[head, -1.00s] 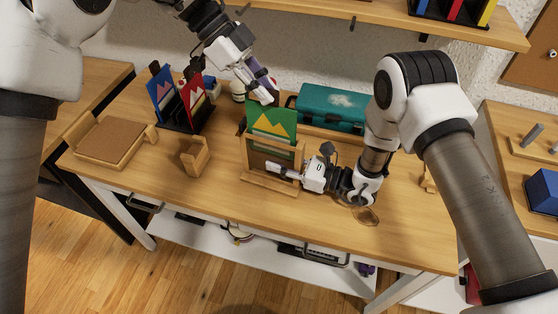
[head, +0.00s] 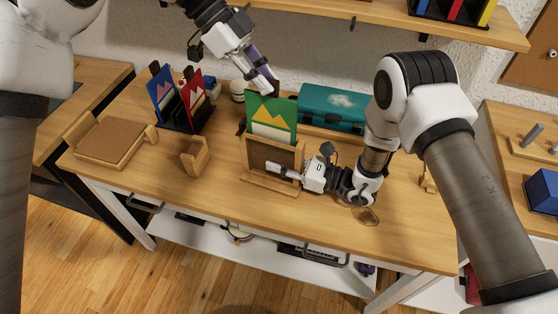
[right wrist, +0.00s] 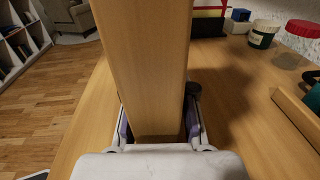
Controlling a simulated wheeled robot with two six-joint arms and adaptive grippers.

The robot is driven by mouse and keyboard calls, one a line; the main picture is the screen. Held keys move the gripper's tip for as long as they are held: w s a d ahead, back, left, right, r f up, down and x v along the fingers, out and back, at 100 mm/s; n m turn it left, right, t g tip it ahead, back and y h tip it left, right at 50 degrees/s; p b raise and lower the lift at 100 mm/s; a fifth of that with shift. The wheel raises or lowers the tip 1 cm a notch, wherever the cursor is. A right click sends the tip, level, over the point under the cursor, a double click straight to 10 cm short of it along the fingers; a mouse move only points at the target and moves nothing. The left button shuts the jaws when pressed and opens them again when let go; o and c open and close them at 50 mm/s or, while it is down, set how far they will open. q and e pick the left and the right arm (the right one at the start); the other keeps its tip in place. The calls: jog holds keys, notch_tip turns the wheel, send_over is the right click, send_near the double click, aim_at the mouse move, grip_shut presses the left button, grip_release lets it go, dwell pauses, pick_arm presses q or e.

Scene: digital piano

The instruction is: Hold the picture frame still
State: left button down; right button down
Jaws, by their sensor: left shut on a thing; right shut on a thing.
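The wooden picture frame (head: 262,158) stands upright on the table in the head view. My right gripper (head: 285,171) is shut on the frame's right side. In the right wrist view the frame's wooden post (right wrist: 148,70) rises between the fingers of my right gripper (right wrist: 158,130). A green picture card (head: 272,112) with a yellow peak and a white lower band sticks up out of the top of the frame. My left gripper (head: 268,88) is shut on the card's top edge. The card's bottom edge is hidden behind the frame's front.
A black rack (head: 182,127) with a blue and a red card stands to the left. A small wooden holder (head: 195,158) and a wooden tray (head: 108,143) lie nearer the left. A teal case (head: 330,108) sits behind the frame.

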aim_at(302, 169)
pick_arm(q)
jog(key=shift+r, duration=2.3)
jog(key=shift+r, duration=2.4)
pick_arm(e)
jog(key=c, duration=0.9)
grip_release()
jog(key=shift+p+v, duration=0.35)
jog(key=shift+v, duration=2.55)
pick_arm(q)
jog(key=shift+r, duration=0.3)
pick_arm(e)
jog(key=shift+d, duration=0.1)
